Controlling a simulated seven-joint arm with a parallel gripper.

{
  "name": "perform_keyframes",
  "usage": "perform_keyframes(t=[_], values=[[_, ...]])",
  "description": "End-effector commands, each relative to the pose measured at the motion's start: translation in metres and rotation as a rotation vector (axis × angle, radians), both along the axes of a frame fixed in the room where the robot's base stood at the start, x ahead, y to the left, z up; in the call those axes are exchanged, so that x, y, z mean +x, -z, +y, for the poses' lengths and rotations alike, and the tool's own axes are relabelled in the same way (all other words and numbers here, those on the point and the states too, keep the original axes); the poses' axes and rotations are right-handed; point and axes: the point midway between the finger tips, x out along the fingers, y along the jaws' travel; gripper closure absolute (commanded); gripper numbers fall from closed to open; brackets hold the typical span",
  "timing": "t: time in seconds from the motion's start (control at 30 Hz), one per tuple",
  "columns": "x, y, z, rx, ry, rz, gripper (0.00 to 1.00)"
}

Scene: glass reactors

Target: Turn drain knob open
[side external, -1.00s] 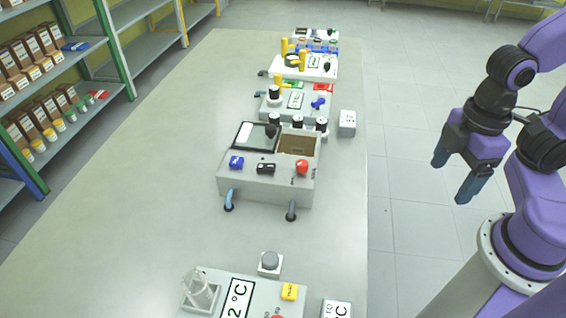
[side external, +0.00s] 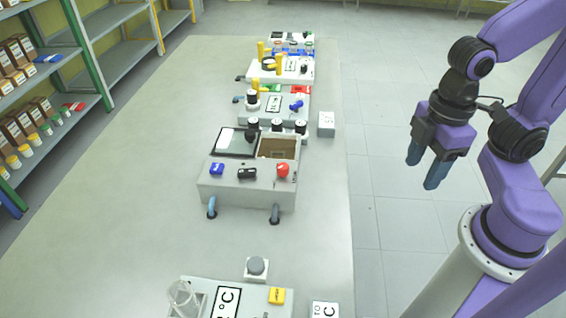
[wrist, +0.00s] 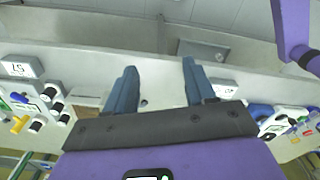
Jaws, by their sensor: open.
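My gripper (side external: 423,172) is open and empty. In the side view it hangs to the right of the table's right edge, well apart from the devices. In the wrist view its two blue fingers (wrist: 159,67) are spread with nothing between them. A grey reactor box (side external: 245,191) stands mid-table, with a blue knob (side external: 217,168), a black knob (side external: 247,173) and a red knob (side external: 283,170) on its front part. Black round knobs (side external: 276,124) stand along its back. I cannot tell which knob is the drain knob; no label is readable.
The long grey table (side external: 120,200) has a wide clear area on its left. More devices stand behind, including one with a blue knob (side external: 297,105). A °C device (side external: 225,300) and a grey button (side external: 256,267) are in front. Shelves (side external: 50,70) stand at the left.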

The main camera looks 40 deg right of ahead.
Motion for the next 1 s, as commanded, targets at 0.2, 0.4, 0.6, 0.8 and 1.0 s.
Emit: perform_keyframes(t=[0.2,0.4,0.6,0.8,1.0], values=[[0.051,-0.018,0.035,-0.006,-0.084,-0.002,0.45],[0.103,-0.034,0.066,-0.014,-0.177,-0.002,0.45],[0.155,-0.048,0.091,-0.020,-0.269,0.000,0.45],[0.204,-0.060,0.110,-0.025,-0.358,0.002,0.45],[0.237,-0.067,0.118,-0.027,-0.426,0.005,0.45]])
